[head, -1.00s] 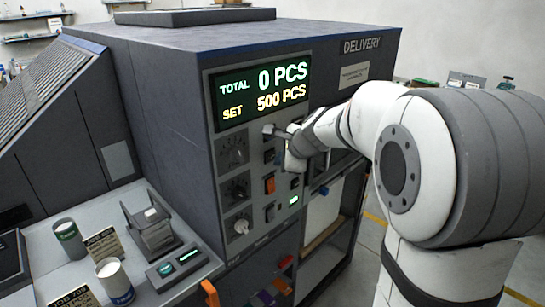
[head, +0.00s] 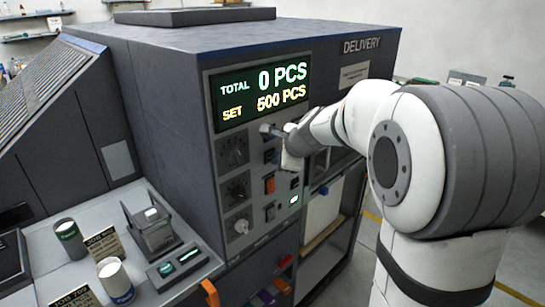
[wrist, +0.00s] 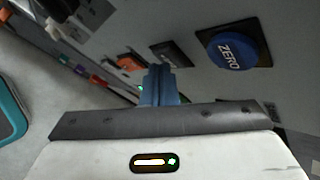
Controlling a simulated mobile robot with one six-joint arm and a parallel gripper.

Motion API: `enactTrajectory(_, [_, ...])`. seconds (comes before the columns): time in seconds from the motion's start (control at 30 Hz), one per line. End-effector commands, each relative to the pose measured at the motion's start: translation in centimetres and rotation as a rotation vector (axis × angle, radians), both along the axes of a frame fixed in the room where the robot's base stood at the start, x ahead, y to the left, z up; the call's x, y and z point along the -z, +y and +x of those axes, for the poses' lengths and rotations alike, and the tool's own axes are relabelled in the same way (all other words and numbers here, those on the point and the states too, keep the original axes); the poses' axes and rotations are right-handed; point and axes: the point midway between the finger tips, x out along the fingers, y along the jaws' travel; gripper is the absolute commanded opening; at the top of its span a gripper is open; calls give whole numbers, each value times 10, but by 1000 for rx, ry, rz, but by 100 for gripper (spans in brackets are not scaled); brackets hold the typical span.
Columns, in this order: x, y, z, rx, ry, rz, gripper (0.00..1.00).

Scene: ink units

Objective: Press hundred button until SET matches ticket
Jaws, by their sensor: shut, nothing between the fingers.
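The display (head: 262,94) on the delivery unit reads TOTAL 0 PCS and SET 500 PCS. My gripper (head: 266,129) is shut and empty, with its tips at the panel just below the display. In the wrist view its blue-grey fingers (wrist: 160,84) point at the panel. A dark button (wrist: 171,54) lies just beyond the fingertips, and a round blue ZERO button (wrist: 231,50) is to the right. I cannot tell which button is the hundred button or whether the tips touch one. Job tickets (head: 104,244) stand on the left desk; their figures are too small to read.
Knobs (head: 234,151) line the panel left of the button column, and an orange switch (head: 270,185) sits lower. Open shelving lies below the arm.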

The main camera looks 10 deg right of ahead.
Motion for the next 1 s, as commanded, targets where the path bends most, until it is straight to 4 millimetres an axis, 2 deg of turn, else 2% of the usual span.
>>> enactTrajectory(0.67, [0, 3, 3, -1, 0, 0, 0])
enactTrajectory(1.0, [1, -6, -9, 0, -1, -1, 0])
